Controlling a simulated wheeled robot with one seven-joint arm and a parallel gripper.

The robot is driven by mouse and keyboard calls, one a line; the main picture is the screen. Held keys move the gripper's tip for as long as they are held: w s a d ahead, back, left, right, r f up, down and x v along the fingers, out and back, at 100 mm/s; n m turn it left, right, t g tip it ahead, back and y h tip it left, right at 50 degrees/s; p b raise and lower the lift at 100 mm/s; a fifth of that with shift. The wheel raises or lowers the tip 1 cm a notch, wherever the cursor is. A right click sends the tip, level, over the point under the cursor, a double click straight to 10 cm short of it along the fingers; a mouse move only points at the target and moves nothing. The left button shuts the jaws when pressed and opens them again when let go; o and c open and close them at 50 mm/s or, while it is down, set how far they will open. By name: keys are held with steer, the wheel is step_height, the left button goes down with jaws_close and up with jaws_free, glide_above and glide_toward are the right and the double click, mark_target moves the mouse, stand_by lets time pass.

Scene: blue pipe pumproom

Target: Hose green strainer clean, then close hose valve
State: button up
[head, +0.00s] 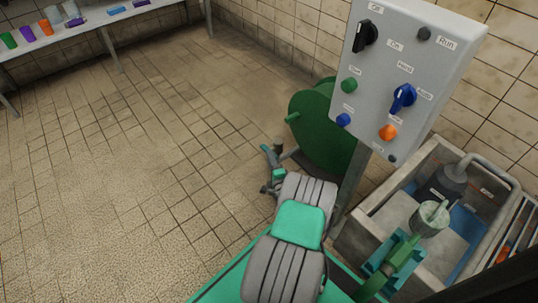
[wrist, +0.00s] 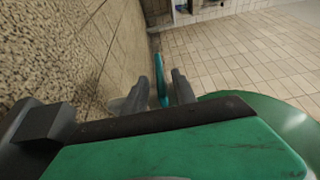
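My gripper (head: 272,176) is low beside the green hose reel (head: 322,125) in the head view. In the wrist view my gripper (wrist: 169,92) has its two grey fingers apart, with a narrow teal bar (wrist: 160,72) between them. A gap shows between the bar and the right finger; contact on the left is unclear. I cannot tell whether the bar is the valve lever or part of the hose. A pale green cup-shaped piece (head: 431,217), possibly the strainer, stands by the sink (head: 372,240) at lower right. Its inside is too small to judge.
A grey control panel (head: 408,65) with knobs and buttons stands on a post right of the reel. A dark grey container (head: 444,184) is in the sink. A shelf (head: 90,27) with coloured cups is at upper left. The tiled floor on the left is clear.

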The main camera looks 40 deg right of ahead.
steer(key=b+x, duration=0.1)
steer(key=x, duration=0.2)
steer(key=shift+f, duration=0.15)
steer(key=shift+w+d, duration=0.2)
steer(key=shift+w, duration=0.25)
jaws_close()
steer(key=shift+d, duration=0.1)
